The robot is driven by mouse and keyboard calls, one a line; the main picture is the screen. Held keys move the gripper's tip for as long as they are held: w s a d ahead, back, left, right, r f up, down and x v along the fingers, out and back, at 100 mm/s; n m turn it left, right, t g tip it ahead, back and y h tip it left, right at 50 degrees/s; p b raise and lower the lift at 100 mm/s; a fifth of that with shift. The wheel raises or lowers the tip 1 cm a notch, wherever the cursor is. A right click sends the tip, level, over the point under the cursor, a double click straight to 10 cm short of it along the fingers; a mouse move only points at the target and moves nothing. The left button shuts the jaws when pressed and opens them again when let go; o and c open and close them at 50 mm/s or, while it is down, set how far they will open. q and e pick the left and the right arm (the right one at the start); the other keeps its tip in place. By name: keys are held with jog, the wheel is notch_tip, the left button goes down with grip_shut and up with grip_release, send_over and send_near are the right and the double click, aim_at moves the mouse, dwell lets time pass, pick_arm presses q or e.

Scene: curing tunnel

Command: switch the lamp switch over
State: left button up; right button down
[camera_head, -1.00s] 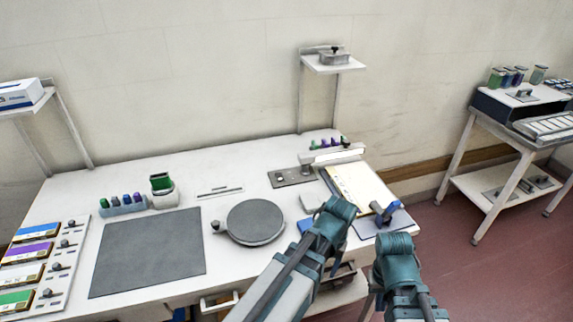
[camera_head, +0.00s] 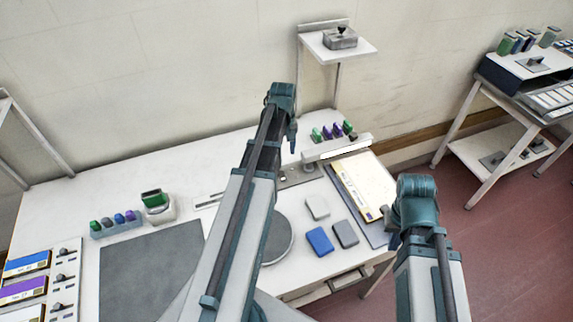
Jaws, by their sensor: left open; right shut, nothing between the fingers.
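A grey box with a small dark lever on top (camera_head: 341,38), which looks like the lamp switch, sits on the small white wall shelf (camera_head: 358,52) at the back. The lever appears to stand up; its exact tilt is too small to tell. A white lamp bar (camera_head: 337,147) stands over the back right of the table, close to a pale yellow-edged panel (camera_head: 362,185). My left gripper (camera_head: 293,135) is open, raised left of and below the shelf, apart from the box. My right gripper (camera_head: 387,216) is shut and empty beside the panel's front right edge.
Blue, grey and white blocks lie on the table (camera_head: 290,285) in front of the lamp. A round grey plate (camera_head: 279,240) is partly hidden by my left arm. Several coloured pieces (camera_head: 334,131) stand behind the lamp. A side trolley (camera_head: 490,150) stands at the right.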

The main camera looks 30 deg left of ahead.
aim_at(284, 180)
pick_arm(q)
notch_tip(284, 180, down, 14)
jog(key=b, duration=1.4)
jog(key=shift+d, duration=0.1)
jog(key=shift+r, duration=0.1)
grip_shut()
